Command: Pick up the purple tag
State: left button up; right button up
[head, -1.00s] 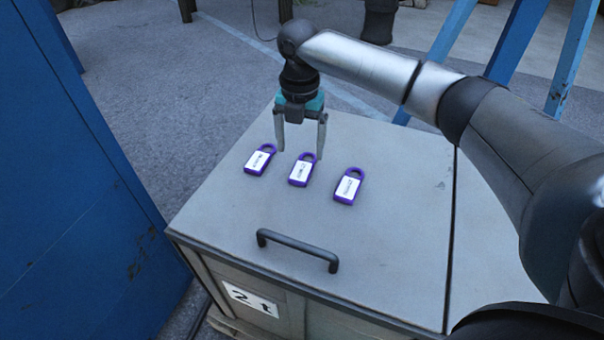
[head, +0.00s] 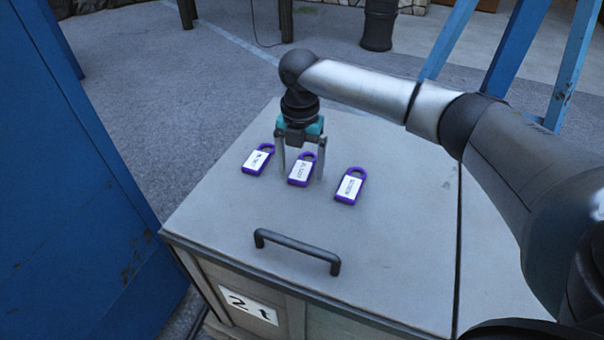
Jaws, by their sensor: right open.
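Three purple tags with white labels lie in a row on the grey box top (head: 400,240): a left tag (head: 257,160), a middle tag (head: 300,172) and a right tag (head: 349,187). My right gripper (head: 300,177) points down over the middle tag with its fingers apart, one on each side of that tag. Its fingertips are low, close to the box top; whether they touch it I cannot tell. No tag is held. My left gripper does not show.
A black handle (head: 297,251) stands up near the front edge of the box top. A blue panel (head: 70,190) rises at the left. Blue posts (head: 515,50) stand behind at the right. The box top around the tags is otherwise clear.

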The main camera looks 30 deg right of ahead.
jog(key=shift+f, duration=0.3)
jog(key=shift+c, duration=0.3)
grip_shut()
dwell(0.3)
